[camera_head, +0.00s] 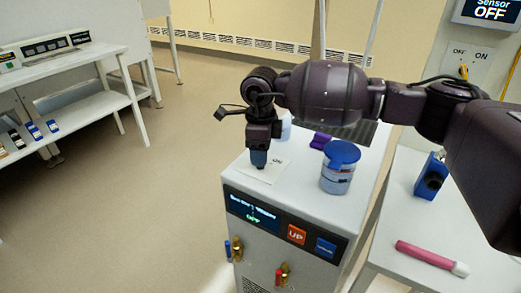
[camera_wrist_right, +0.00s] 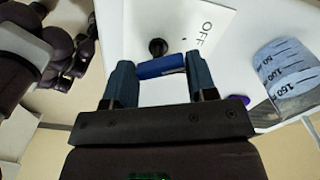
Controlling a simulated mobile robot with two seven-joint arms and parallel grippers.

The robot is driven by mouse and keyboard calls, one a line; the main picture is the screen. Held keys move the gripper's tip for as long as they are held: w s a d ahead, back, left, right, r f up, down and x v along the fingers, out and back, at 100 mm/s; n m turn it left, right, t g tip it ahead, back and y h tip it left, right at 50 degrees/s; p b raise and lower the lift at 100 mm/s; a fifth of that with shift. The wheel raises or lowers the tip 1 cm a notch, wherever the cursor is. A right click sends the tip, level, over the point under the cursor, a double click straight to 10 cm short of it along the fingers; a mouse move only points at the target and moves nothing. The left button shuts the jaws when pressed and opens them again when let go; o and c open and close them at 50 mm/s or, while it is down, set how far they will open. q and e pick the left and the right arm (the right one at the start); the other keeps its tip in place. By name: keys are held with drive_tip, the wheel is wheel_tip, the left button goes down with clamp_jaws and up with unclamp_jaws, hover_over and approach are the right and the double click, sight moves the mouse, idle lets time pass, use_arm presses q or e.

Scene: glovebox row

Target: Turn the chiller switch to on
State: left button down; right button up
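In the right wrist view the plate (camera_wrist_right: 225,22) reads OFF and carries a round black pivot (camera_wrist_right: 158,47) and a blue bar-like handle (camera_wrist_right: 160,67). My right gripper (camera_head: 259,158) points down over the plate and hides the switch in the head view. In the wrist view its two fingers (camera_wrist_right: 161,82) are apart, with the handle across the gap; contact is not clear. The cabinet's display (camera_head: 252,213) shows OFF in green. My left gripper is out of view.
A blue-lidded jar (camera_head: 339,168) stands close right of the plate. A purple item (camera_head: 320,140) lies behind it. A wall switch (camera_head: 465,70) marked OFF and ON is at the right.

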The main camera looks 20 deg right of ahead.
drive_tip(key=shift+c, duration=1.4)
drive_tip(key=shift+r+m+p, duration=0.35)
drive_tip(key=shift+m+p, duration=0.45)
drive_tip(key=shift+p, duration=0.05)
drive_tip(key=m+p, duration=0.2)
drive_tip(key=shift+m, duration=0.6)
drive_tip(key=shift+f+m+p, duration=0.15)
drive_tip(key=shift+m+p, duration=0.15)
drive_tip(key=shift+p, duration=0.15)
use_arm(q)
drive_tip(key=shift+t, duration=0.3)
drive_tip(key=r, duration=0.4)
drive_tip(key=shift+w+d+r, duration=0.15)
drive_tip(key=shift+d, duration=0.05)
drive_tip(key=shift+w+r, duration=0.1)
use_arm(e)
drive_tip(key=shift+f+m, duration=0.15)
drive_tip(key=shift+m, duration=0.15)
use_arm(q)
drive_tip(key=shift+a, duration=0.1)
use_arm(e)
drive_tip(key=o, duration=0.9)
